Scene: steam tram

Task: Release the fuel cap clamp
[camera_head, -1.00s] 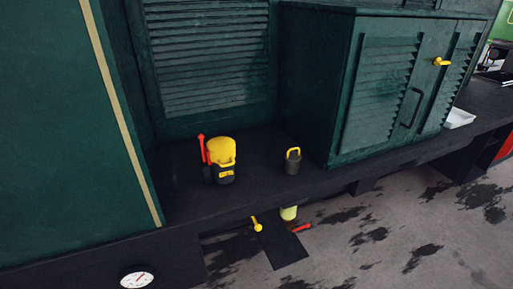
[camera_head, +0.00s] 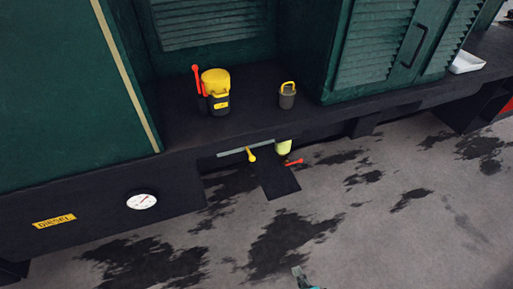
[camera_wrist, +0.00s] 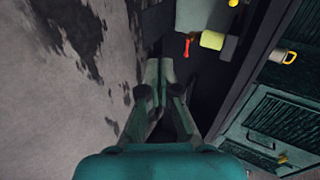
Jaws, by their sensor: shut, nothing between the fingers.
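A yellow cap (camera_head: 215,81) tops a dark body with a yellow label on the black ledge, in the head view. An upright red lever (camera_head: 198,79) stands at its left side; this looks like the clamp. In the wrist view my gripper (camera_wrist: 160,66) is shut and empty, over the floor beside the ledge. I cannot make out the yellow cap in the wrist view.
A grey canister with a yellow handle (camera_head: 287,95) stands on the ledge. Below hang a yellow lever (camera_head: 251,155), a pale yellow-green cylinder (camera_head: 284,147) and a red handle (camera_head: 293,162). A green louvred cabinet (camera_head: 385,50) bounds the right. A gauge (camera_head: 141,200) sits lower left. The stained floor is clear.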

